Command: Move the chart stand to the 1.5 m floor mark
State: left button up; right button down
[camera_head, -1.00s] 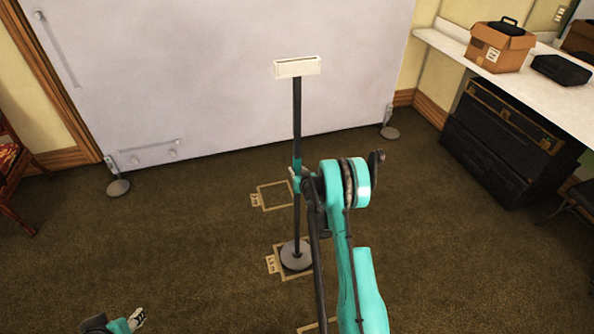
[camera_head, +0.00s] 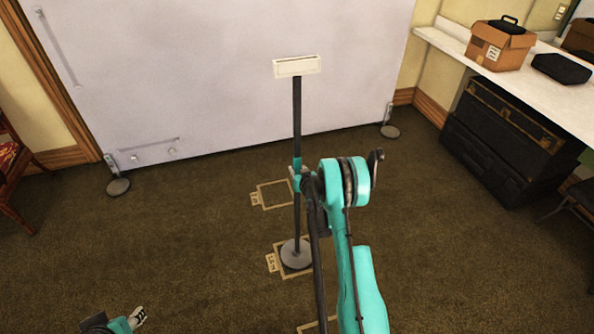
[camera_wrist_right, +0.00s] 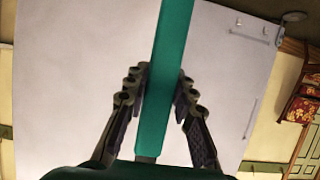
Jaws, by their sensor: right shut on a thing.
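The chart stand has a slim dark pole (camera_head: 297,120), a white top holder (camera_head: 297,67) and a round grey base (camera_head: 295,254). It stands upright, its base over a taped square (camera_head: 281,273) whose small label seems to read 1.5 m. My right gripper (camera_head: 296,172) is at the pole's teal sleeve, about mid-height. In the right wrist view, its fingers (camera_wrist_right: 160,77) are shut around the teal sleeve (camera_wrist_right: 166,110). My left gripper (camera_head: 138,314) is low at the left, away from the stand; its jaw opening is too small to judge.
Another taped square (camera_head: 274,195) lies farther off, and a third (camera_head: 318,326) shows partly at the bottom edge. A large white panel (camera_head: 230,70) on footed supports is behind. A counter (camera_head: 540,95), dark trunks (camera_head: 500,145) and a red-seated chair (camera_head: 8,165) flank the open carpet.

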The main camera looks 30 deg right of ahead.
aim_at(298, 156)
jog(key=shift+f, duration=0.85)
jog(key=c, duration=1.2)
grip_release()
jog(key=shift+f, duration=0.1)
notch_tip(298, 156, up, 10)
jog(key=shift+r, duration=0.15)
